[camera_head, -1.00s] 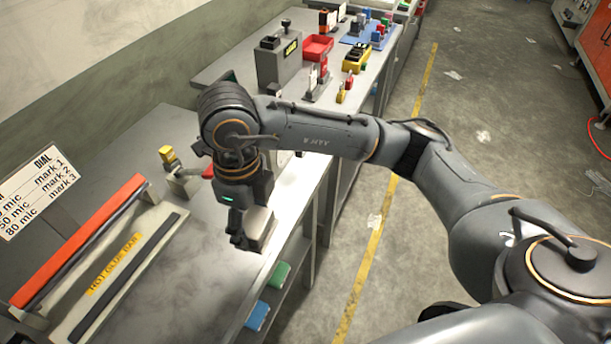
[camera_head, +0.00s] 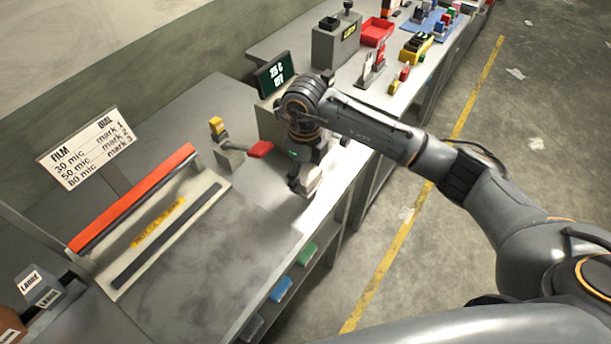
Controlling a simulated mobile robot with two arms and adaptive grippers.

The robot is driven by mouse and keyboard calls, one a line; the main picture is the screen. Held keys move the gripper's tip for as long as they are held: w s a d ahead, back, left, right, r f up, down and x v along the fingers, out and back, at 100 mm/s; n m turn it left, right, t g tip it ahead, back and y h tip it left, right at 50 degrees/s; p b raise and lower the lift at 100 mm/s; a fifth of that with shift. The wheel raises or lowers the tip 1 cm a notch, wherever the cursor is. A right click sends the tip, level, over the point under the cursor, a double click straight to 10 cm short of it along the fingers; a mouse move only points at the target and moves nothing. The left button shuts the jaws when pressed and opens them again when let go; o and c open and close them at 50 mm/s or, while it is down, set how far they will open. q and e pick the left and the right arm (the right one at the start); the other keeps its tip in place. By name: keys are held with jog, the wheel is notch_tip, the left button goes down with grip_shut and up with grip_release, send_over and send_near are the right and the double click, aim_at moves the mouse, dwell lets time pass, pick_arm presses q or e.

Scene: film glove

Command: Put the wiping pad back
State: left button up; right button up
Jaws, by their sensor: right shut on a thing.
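My right gripper (camera_head: 297,184) is over the near bench, close to its right edge, pointing down. It is shut on a pale block that looks like the wiping pad (camera_head: 313,178), partly hidden by the fingers. I cannot tell whether the pad touches the bench top (camera_head: 255,215) or hangs just above it. My left gripper is not in view.
Left of the gripper are a sealer with a red bar (camera_head: 135,195), a film dial sign (camera_head: 88,147) and a red-handled lever (camera_head: 259,149). A dark display (camera_head: 276,74) stands behind my wrist. Green (camera_head: 307,254) and blue (camera_head: 281,288) items sit on the shelf below.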

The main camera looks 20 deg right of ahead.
aim_at(305, 181)
jog(key=shift+w+d+f, duration=0.1)
jog(key=shift+w+f, duration=0.1)
jog(key=shift+f, duration=0.1)
notch_tip(305, 181, down, 3)
jog(key=shift+w+p, duration=0.1)
jog(key=shift+p, duration=1.05)
jog(key=shift+f, duration=0.25)
jog(key=o, duration=1)
jog(key=shift+b, duration=0.3)
